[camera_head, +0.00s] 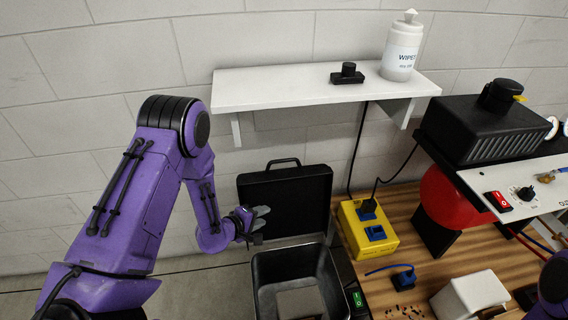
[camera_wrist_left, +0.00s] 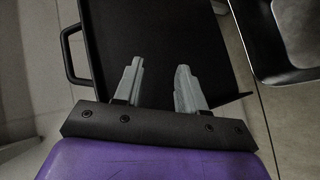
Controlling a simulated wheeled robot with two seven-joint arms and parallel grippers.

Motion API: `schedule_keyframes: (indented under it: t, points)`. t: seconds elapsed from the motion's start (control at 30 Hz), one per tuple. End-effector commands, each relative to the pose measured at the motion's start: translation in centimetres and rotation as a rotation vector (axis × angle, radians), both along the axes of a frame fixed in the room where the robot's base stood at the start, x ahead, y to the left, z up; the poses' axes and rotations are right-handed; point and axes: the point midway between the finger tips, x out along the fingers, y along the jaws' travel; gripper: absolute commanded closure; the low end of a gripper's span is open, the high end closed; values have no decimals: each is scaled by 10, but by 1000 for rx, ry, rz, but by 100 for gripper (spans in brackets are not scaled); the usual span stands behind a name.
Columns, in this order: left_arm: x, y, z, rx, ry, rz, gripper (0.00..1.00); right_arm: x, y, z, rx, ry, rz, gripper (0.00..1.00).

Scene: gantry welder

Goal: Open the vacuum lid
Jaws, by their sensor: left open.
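The black vacuum lid (camera_head: 300,195) stands raised against the wall behind the vacuum's open bin (camera_head: 265,275). Its handle (camera_head: 283,162) is on the top edge. My left gripper (camera_head: 261,217) is at the lower left part of the lid, apart from the handle. In the left wrist view its two grey fingers (camera_wrist_left: 160,78) are spread with nothing between them, and the lid (camera_wrist_left: 165,30) fills the space behind them. I cannot tell whether the fingers touch the lid. Part of my right arm shows at the lower right edge; its gripper is not in view.
A wooden bench (camera_head: 405,262) stands right of the bin, with a yellow box (camera_head: 375,228), a red rounded object (camera_head: 447,198) and a black unit (camera_head: 485,130). A white shelf (camera_head: 290,90) above holds a wipes bottle (camera_head: 402,48). The floor left of the bin is clear.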

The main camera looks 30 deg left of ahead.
Motion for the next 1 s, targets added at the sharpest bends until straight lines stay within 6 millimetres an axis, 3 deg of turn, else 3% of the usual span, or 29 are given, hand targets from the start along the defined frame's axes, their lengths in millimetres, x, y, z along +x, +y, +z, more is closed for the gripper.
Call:
schedule_keyframes:
  t: [0.03,0.13,0.23,0.37,0.53,1.0]
  points:
    - [32,12,19,-131,-63,0,60,0,0,-10,-1,-1,0,57]
    - [70,31,61,-379,-98,-38,60,1,0,-18,0,-1,0,57]
    - [87,50,91,-547,-64,-80,60,1,0,-24,0,-2,0,57]
    - [93,66,113,-658,-2,-104,60,1,0,-27,0,-2,0,57]
    - [100,66,117,-696,35,-110,60,1,0,-27,0,-2,0,57]
    - [170,14,93,-695,34,-110,60,1,0,-27,0,-2,0,57]
